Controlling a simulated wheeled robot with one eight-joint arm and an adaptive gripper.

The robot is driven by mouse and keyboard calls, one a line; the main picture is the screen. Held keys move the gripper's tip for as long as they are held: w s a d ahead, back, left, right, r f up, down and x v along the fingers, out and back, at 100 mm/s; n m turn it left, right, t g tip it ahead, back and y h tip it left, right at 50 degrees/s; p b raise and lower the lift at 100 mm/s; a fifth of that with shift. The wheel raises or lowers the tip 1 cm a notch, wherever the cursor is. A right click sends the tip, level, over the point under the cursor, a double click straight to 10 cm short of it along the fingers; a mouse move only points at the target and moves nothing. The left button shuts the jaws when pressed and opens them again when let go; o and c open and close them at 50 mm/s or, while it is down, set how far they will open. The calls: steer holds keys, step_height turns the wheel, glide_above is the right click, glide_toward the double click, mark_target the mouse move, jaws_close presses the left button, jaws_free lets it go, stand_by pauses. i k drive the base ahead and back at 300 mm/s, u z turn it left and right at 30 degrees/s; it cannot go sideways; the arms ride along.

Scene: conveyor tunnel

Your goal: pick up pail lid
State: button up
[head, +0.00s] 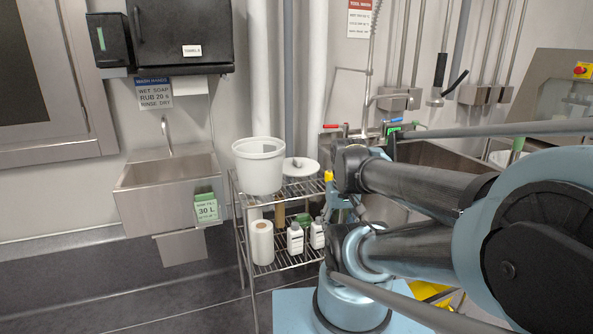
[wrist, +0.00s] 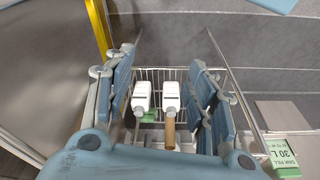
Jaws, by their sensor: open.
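The pail lid (head: 300,166) is a white disc with a small grey piece on top. In the head view it lies on the upper shelf of a wire rack (head: 297,188), just right of a white pail (head: 258,168), which hides part of it. My gripper (wrist: 165,100) is open in the wrist view, with its blue fingers wide apart at left and right. Nothing is held between them. I cannot make out the lid in the wrist view. In the head view my arm stands to the right of the lid.
The lower shelf holds a paper roll (head: 262,242) and two white bottles (head: 295,238); bottles (wrist: 142,95) also show between my fingers. A steel hand sink (head: 165,190) with a green sign (head: 207,208) is left of the rack. Pipes (head: 267,80) run behind it.

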mark_target(296, 167)
steer(key=z, duration=1.65)
steer(key=k, duration=0.85)
steer(key=u, duration=1.1)
steer(key=i, duration=1)
steer(key=z, duration=0.05)
